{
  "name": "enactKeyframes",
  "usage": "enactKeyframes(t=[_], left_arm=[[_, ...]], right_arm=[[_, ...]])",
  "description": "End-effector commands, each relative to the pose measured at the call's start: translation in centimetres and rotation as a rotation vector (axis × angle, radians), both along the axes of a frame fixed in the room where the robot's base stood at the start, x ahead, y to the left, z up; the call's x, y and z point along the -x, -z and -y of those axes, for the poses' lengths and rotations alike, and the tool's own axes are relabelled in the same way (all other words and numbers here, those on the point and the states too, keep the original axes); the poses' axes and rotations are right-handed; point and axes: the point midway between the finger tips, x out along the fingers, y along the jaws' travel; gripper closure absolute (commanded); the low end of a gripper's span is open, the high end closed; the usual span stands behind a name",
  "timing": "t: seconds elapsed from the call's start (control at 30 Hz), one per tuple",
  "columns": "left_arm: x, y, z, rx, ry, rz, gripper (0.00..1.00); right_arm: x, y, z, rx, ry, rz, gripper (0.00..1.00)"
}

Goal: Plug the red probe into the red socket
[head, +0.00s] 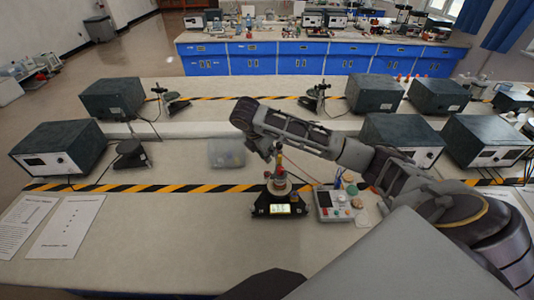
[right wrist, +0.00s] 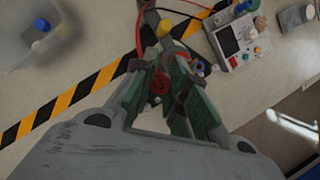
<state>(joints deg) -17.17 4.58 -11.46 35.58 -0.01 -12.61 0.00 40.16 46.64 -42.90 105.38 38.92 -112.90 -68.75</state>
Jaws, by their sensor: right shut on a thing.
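My right gripper (head: 274,157) reaches in from the right and points down above the black instrument with a lit display (head: 280,209). In the right wrist view its green-padded fingers (right wrist: 160,98) are closed around a small red piece, which looks like the red probe (right wrist: 159,84). A red lead (right wrist: 141,28) runs near the fingertips. In the head view the probe is a small red and yellow upright shape (head: 279,168) below the gripper. The red socket cannot be made out clearly; the fingers and probe hide part of the instrument. My left gripper is not in view.
A grey control box (head: 338,203) with a screen and coloured knobs stands right of the instrument. A clear bin (head: 227,153) lies to the left. Striped tape (head: 140,188) crosses the bench. Dark boxed instruments stand on both sides.

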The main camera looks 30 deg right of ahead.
Motion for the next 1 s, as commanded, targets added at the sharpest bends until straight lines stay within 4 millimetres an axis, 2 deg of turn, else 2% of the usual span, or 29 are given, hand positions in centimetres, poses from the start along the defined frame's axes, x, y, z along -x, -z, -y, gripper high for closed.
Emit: enactKeyframes(t=[0.57,1.0], left_arm=[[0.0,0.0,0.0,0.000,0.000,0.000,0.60],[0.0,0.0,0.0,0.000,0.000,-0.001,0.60]], right_arm=[[0.0,0.3,0.0,0.000,-0.002,-0.001,1.00],[0.0,2.6,0.0,0.000,-0.001,-0.002,1.00]])
